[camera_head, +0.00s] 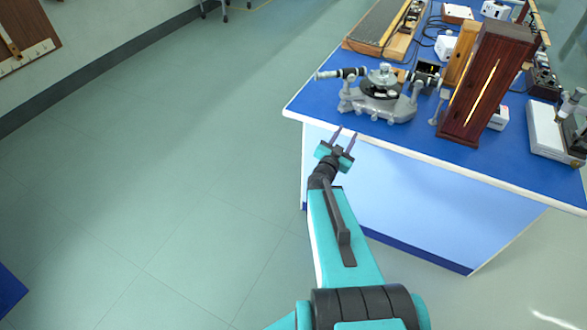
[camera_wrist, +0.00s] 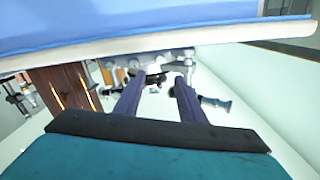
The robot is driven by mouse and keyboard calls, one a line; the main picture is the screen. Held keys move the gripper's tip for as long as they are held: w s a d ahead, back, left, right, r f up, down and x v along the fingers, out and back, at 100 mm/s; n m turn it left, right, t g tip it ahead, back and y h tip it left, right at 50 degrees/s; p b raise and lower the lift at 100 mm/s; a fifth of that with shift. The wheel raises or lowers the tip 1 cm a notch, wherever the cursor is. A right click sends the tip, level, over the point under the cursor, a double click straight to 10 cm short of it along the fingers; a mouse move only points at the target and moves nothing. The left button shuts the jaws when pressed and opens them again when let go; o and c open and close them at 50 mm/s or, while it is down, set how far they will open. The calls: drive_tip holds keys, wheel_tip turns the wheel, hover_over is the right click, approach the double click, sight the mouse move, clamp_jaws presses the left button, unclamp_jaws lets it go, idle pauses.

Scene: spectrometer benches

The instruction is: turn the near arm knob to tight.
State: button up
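The grey spectrometer (camera_head: 378,107) stands on the blue bench top near its left corner, with a round table on top and a black-and-silver tube (camera_head: 342,73) pointing left. Small knobs show along its near base edge, but I cannot tell which one is the near arm knob or how tight it is. My gripper (camera_head: 345,131) is open and empty, in front of the bench's near edge and apart from the spectrometer. In the wrist view my two fingers (camera_wrist: 158,82) are spread, and the spectrometer (camera_wrist: 150,67) appears upside down beyond them, partly hidden by them.
A tall dark wooden box (camera_head: 484,85) with a bright slit stands right of the spectrometer. A white instrument (camera_head: 548,135) sits at the right. A long wooden-framed unit (camera_head: 385,25) and cables lie behind. The bench's white edge (camera_head: 430,160) lies near my gripper. Floor at left is clear.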

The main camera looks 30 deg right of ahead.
drive_tip(key=w+a+f+n+t+y+b, duration=0.1)
drive_tip(key=w+a+f+n+y, duration=0.2)
drive_tip(key=a+f, duration=0.5)
drive_tip(key=w+a+f+n+y+b, duration=0.1)
drive_tip(key=w+a+f+n+y, duration=0.2)
drive_tip(key=a+f+y, duration=0.3)
drive_tip(key=shift+w+a+f+n+t, duration=0.35)
drive_tip(key=shift+w+a+f, duration=0.25)
drive_tip(key=shift+a+f, duration=0.85)
drive_tip(key=shift+a+r, duration=0.3)
